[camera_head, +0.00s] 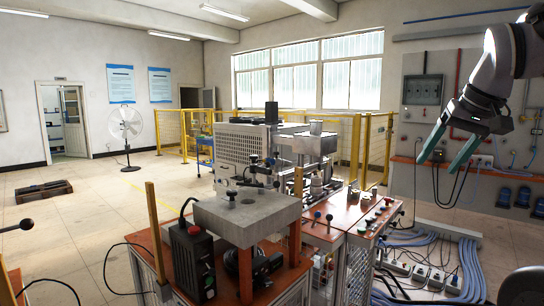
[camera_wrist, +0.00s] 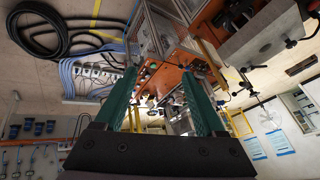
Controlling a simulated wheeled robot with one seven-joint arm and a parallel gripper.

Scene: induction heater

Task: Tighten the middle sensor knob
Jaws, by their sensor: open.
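The heater machine (camera_head: 305,145) stands in the middle of the head view, with a metal block (camera_head: 246,215) in front of it. Several small knobs (camera_head: 329,217) stand on the orange bench top at its right. They are too small to tell which is the middle sensor knob. My gripper (camera_head: 438,166) hangs at the upper right of the head view, in the air and well apart from the knobs. Its two green fingers are spread with nothing between them. In the wrist view, which looks upside down, the open fingers (camera_wrist: 159,75) point toward the orange bench (camera_wrist: 172,82).
Power strips (camera_head: 430,278) and blue cables (camera_head: 470,275) lie on the floor at right. A grey wall panel (camera_head: 425,125) stands behind my gripper. Yellow fencing (camera_head: 345,140) stands behind the machine. The floor at left is mostly clear around a fan (camera_head: 127,135).

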